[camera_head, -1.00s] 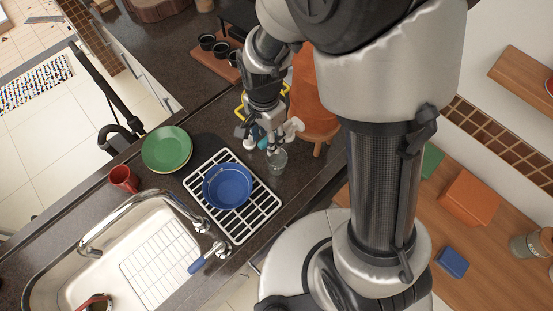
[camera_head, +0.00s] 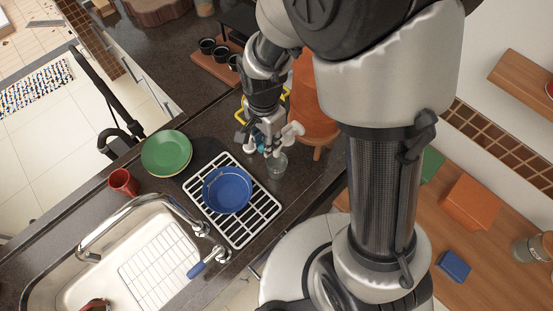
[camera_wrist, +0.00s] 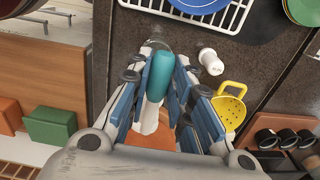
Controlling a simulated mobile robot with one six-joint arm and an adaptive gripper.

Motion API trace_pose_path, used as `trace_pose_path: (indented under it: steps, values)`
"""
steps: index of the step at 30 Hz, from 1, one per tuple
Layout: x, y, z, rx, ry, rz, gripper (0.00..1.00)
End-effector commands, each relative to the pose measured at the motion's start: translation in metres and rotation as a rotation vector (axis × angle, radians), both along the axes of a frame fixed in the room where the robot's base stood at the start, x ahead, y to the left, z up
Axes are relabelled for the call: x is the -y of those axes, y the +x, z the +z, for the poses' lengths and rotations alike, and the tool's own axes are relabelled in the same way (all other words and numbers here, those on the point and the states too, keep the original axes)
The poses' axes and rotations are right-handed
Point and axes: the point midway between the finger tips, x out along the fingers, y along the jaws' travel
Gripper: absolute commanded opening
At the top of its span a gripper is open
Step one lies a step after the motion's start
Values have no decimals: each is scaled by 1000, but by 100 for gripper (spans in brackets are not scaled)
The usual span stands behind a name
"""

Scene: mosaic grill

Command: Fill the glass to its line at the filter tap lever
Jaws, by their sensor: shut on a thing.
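The clear glass (camera_head: 277,166) stands on the dark counter at the right of the black-and-white drying rack. A teal-and-white bottle (camera_wrist: 160,75) shows between the fingers and covers part of the glass. The likely tap lever, with a blue handle (camera_head: 197,268), is at the sink's right edge. The fill line cannot be made out.
The blue bowl (camera_head: 228,188) sits on the drying rack (camera_head: 262,215). A green plate (camera_head: 166,152) and red cup (camera_head: 123,182) stand left. The sink (camera_head: 60,290) is front left. A white shaker (camera_wrist: 210,62) and yellow colander (camera_wrist: 230,105) are close beside my gripper.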

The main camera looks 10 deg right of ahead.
Motion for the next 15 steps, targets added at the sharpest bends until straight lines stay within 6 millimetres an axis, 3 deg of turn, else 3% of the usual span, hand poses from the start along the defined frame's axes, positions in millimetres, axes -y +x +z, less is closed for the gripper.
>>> trace_pose_path:
  steps: [15]
  values:
    - [0, 1, 16, 2, 0, 0, 5]
